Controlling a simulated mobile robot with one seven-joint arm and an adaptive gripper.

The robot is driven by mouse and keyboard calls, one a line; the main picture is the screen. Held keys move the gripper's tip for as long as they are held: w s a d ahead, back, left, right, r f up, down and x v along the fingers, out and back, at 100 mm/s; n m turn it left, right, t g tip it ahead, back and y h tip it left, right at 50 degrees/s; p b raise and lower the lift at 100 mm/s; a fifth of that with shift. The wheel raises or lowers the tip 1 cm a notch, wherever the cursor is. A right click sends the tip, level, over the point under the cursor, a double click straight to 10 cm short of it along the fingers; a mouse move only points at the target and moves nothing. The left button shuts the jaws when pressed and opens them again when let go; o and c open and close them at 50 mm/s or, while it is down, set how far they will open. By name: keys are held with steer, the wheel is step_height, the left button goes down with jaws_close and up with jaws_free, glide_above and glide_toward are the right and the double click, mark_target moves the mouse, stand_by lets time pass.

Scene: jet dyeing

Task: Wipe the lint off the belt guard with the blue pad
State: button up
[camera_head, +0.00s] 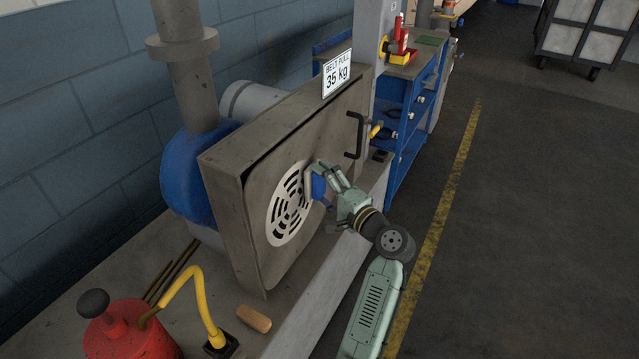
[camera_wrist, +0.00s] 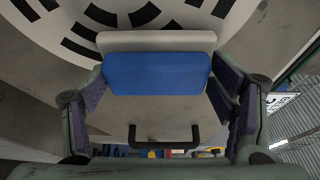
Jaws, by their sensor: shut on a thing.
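The belt guard (camera_head: 325,137) is a grey-brown box cover with a round pale slotted vent (camera_head: 290,205) in its front face. My gripper (camera_head: 322,184) is at the right rim of the vent and shut on the blue pad (camera_head: 318,188). In the wrist view the blue pad (camera_wrist: 157,73) sits between my two fingers, with a pale grey layer along its far edge. The pad is at or very close to the guard's face; I cannot tell whether it touches. The slotted vent (camera_wrist: 110,22) shows beyond it. I cannot make out any lint on the guard.
A black handle (camera_head: 355,135) sticks out of the guard's right side. A sign (camera_head: 337,74) reading "BELT PULL 35 kg" stands on its top edge. A red can (camera_head: 125,332), a yellow bent pipe (camera_head: 203,305) and a brown block (camera_head: 254,318) are at lower left.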

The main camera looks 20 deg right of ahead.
steer(key=shift+s+d, duration=0.8)
steer(key=shift+s, duration=0.2)
steer(key=shift+s+d, duration=0.8)
steer(key=shift+s, duration=0.2)
steer(key=shift+d, duration=0.1)
steer(key=shift+s+d, duration=0.85)
steer(key=shift+s, duration=0.3)
steer(key=b, duration=1.1)
glide_toward(292, 218)
steer(key=d, duration=0.3)
steer(key=shift+w+a+f, duration=0.1)
steer(key=shift+w+a, duration=0.7)
steer(key=shift+w, duration=0.3)
steer(key=shift+w+a, duration=0.85)
steer(key=shift+w, duration=0.2)
steer(key=shift+w+a, duration=0.65)
steer(key=shift+w, duration=0.15)
